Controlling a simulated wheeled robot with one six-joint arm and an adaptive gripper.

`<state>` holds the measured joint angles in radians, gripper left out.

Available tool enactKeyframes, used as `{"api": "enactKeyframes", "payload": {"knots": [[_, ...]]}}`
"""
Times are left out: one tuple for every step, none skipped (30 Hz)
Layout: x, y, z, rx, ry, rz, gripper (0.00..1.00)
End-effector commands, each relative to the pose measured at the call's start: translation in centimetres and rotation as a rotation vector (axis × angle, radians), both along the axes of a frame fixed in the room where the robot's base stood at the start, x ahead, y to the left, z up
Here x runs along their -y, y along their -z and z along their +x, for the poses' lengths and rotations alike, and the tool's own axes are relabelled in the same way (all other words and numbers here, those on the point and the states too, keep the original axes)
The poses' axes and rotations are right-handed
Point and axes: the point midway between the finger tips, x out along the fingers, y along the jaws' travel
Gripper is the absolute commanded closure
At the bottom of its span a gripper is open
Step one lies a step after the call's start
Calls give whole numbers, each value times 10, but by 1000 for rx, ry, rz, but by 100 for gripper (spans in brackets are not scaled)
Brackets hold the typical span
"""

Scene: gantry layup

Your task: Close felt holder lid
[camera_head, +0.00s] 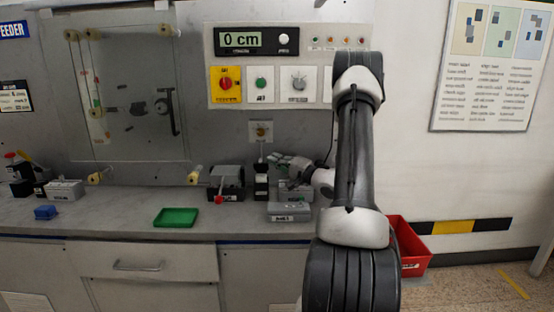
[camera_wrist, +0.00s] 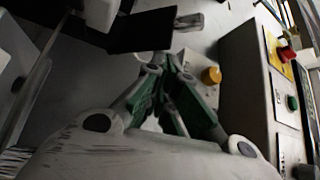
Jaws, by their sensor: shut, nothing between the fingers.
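My gripper (camera_head: 287,164) is at the end of my arm over the back right of the counter, partly hidden by its own wrist. In the wrist view its green-and-grey fingers (camera_wrist: 163,64) come together at the tips, shut and empty. A grey box with a small label (camera_head: 290,212) sits on the counter just below and in front of my gripper. It may be the felt holder, but the label is too small to read. A black flat plate (camera_wrist: 143,31) shows just beyond the fingertips in the wrist view; I cannot tell whether it is the lid or whether the fingers touch it.
A dark device with a red knob (camera_head: 227,183) and a black upright fixture (camera_head: 261,186) stand left of my gripper. A green tray (camera_head: 176,217) lies on the counter. A control panel (camera_head: 290,68) is on the wall behind. A red bin (camera_head: 411,250) stands right of my arm.

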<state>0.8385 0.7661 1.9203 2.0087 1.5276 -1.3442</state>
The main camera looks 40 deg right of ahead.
Motion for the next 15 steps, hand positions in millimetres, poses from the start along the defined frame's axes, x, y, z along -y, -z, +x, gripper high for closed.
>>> {"api": "enactKeyframes", "payload": {"knots": [[-1, 2, -2, -2, 0, 2, 100], [-2, 3, -4, -1, 1, 1, 100], [-3, 5, -5, -1, 1, 1, 100], [-4, 6, -7, -1, 1, 2, 100], [-5, 7, -8, -1, 1, 2, 100], [-6, 8, -9, -1, 1, 2, 100], [-7, 9, -10, 0, 1, 2, 100], [-7, 11, -11, -1, 1, 2, 100], [-8, 12, -13, -1, 1, 2, 100], [-9, 14, -14, -1, 1, 2, 100], [-9, 15, -15, -1, 1, 2, 100], [-10, 17, -16, -2, 1, 3, 100], [-11, 18, -17, -3, 1, 2, 100], [-11, 19, -17, -3, 1, 2, 100], [-12, 21, -18, -1, 1, 2, 100]]}}
